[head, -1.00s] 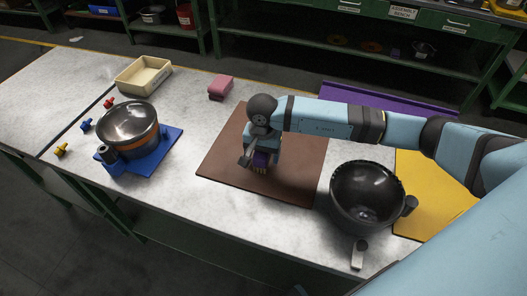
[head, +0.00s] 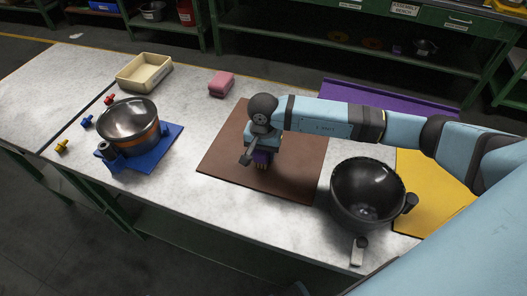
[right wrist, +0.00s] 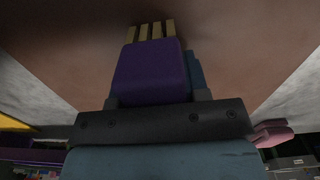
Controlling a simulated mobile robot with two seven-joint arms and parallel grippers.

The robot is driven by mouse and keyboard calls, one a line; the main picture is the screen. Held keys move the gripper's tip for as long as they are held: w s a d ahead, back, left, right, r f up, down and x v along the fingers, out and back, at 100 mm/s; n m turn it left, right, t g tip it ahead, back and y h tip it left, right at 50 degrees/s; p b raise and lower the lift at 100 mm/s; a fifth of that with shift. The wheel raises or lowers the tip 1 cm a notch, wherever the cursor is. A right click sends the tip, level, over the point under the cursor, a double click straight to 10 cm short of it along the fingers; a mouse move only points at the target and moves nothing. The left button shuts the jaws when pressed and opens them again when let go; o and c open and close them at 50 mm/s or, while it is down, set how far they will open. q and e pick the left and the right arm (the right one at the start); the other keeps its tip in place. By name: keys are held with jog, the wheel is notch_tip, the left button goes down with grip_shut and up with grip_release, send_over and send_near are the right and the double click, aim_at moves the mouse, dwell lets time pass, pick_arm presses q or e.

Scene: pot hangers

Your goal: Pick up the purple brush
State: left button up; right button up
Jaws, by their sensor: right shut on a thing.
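The purple brush (head: 262,157) is over the brown mat (head: 225,165) in the middle of the table, with its pale bristles at the lower end. My right gripper (head: 258,150) is shut on its purple body, pointing down from above. In the right wrist view the purple body of the brush (right wrist: 152,72) fills the space between the fingers (right wrist: 152,98). Its tan bristles show beyond it against the brown mat. I cannot tell whether the bristles touch the mat. My left gripper is not in view.
A dark pot (head: 368,195) stands to the right, near a yellow mat (head: 425,205). A steel pot (head: 128,125) stands on a blue mat (head: 160,150) at left. A purple mat (head: 390,97) lies behind my arm.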

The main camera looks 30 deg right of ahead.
notch_tip(320, 180, up, 19)
jog(key=shift+r, duration=0.2)
dwell(0.3)
jog(key=o, duration=0.4)
jog(key=c, duration=0.5)
